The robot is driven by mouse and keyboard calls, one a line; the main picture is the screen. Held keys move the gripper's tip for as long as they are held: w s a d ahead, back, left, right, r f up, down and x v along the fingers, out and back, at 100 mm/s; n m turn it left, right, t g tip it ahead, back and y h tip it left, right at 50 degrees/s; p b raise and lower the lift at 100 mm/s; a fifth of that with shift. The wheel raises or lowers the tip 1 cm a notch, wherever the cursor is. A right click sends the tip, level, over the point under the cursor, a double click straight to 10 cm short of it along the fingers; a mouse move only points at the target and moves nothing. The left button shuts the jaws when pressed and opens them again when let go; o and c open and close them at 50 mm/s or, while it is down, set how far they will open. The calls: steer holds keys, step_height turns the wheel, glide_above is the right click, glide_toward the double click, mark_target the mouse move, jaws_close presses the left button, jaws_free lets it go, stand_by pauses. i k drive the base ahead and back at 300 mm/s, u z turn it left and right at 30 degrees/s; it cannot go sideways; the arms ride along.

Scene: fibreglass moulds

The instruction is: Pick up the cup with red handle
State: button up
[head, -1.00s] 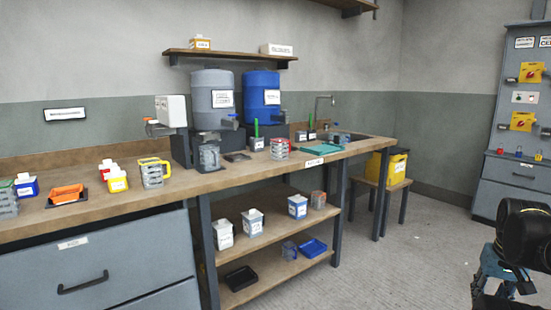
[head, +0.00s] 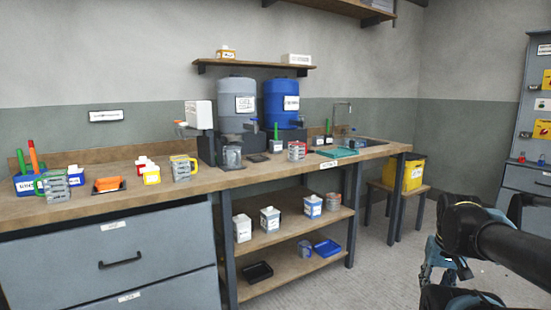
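The cup with the red handle (head: 296,151) stands upright on the wooden workbench (head: 232,178), right of the grey drum and in front of the blue drum. It is a greyish measuring cup with red showing at its top and side. My gripper (head: 434,266) is at the lower right, over the floor and well away from the cup. It is small and partly hidden by my dark arm, so its fingers cannot be made out. Nothing is seen held in it.
A cup with a yellow handle (head: 183,169), a green-handled cup (head: 54,187) and a clear cup (head: 231,157) also stand on the bench. A teal mat (head: 338,153) lies right of the red-handled cup. A stool (head: 400,187) bears a yellow container (head: 411,175). Floor in front is open.

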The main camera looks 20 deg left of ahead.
mark_target(297, 150)
steer(key=u, duration=0.1)
steer(key=i, duration=1)
steer(key=z, duration=0.05)
